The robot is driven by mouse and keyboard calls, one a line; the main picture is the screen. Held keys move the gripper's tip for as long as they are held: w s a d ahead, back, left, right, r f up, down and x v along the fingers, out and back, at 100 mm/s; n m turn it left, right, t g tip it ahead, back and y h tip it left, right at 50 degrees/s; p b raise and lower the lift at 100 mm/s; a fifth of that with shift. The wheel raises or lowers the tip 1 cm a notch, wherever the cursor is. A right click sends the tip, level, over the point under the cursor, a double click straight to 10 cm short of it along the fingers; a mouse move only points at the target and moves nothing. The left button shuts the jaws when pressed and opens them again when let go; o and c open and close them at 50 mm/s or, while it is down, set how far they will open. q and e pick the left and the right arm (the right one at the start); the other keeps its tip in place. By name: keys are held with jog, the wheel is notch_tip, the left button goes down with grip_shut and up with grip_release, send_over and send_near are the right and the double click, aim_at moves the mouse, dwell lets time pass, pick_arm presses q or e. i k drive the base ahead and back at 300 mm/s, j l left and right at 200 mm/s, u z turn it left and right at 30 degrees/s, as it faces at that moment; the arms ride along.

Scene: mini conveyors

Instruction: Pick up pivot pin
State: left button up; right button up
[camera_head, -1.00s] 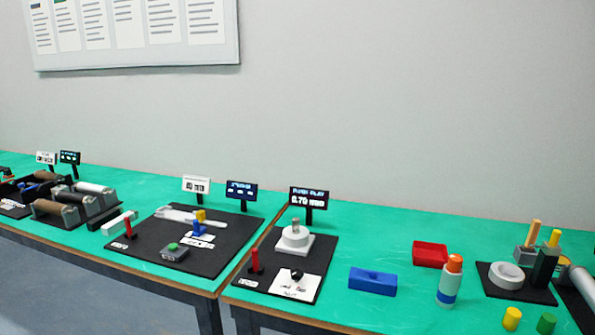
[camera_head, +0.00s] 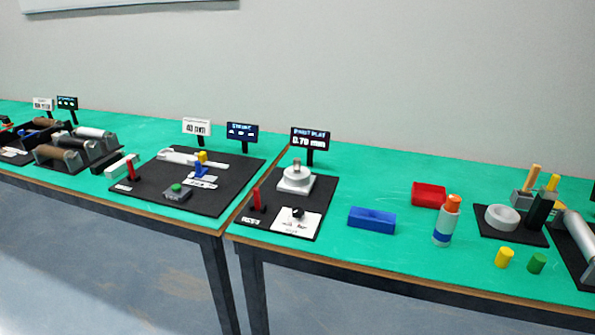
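A display sign (camera_head: 310,139) at the middle of the tables seems to read "PIVOT PLAY 0.70 mm". In front of it, on a black mat (camera_head: 279,220), a white round fixture (camera_head: 296,179) sits on a square base. A short grey pin (camera_head: 297,165) stands upright in the top of the fixture; I take it as the pivot pin, though no label on it can be read. The yellow cylinder (camera_head: 504,257) and green cylinder (camera_head: 536,263) stand apart at the right front. Neither of my grippers is in view.
A red lever (camera_head: 257,199) and black knob (camera_head: 298,213) share the pin's mat. To the right are a blue block (camera_head: 372,220), red tray (camera_head: 428,195), orange-capped bottle (camera_head: 447,221) and white ring (camera_head: 502,217). Green tabletop between the mat and blue block is clear.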

aim_at(296, 161)
jog(key=i+l, duration=0.5)
jog(key=l, duration=0.2)
jog(key=i+l, duration=0.2)
jog(key=l, duration=0.15)
jog(key=u, duration=0.05)
